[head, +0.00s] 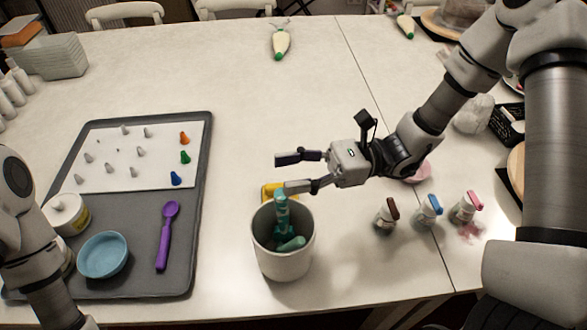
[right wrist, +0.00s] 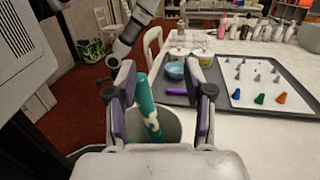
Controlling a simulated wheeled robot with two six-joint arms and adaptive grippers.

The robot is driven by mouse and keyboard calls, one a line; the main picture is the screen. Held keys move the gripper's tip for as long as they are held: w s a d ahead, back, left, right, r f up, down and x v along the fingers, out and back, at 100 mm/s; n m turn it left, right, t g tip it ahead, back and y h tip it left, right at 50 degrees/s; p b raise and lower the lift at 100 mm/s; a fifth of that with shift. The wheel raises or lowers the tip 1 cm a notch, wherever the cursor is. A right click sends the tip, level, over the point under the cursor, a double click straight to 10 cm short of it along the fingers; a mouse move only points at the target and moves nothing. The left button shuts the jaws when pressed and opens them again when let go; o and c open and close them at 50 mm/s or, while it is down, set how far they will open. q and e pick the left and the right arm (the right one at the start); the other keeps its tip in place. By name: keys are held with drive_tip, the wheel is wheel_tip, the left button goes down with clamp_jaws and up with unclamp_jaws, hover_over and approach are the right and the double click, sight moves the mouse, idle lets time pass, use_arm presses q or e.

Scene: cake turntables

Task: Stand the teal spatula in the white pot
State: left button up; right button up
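The white pot (head: 268,262) stands upright near the table's front edge, and its rim shows in the right wrist view (right wrist: 172,128). The teal spatula (head: 282,212) is inside it, its upper part rising above the rim, close to upright with a slight lean. A second teal part lies lower in the pot; I cannot tell if it belongs to the spatula. My right gripper (head: 285,173) is open just above and behind the pot. In the right wrist view the spatula (right wrist: 147,106) shows between the spread fingers, apart from the right one. My left gripper is not clearly shown.
A grey tray (head: 197,165) at left holds a white sheet with nozzles, a blue bowl (head: 103,255) and a purple spatula (head: 166,238). A yellow object (head: 268,190) is behind the pot. Small bottles (head: 428,209) stand at right.

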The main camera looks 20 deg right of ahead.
drive_tip(key=s+d+f, duration=0.1)
drive_tip(key=d, duration=1.1)
idle(0.7)
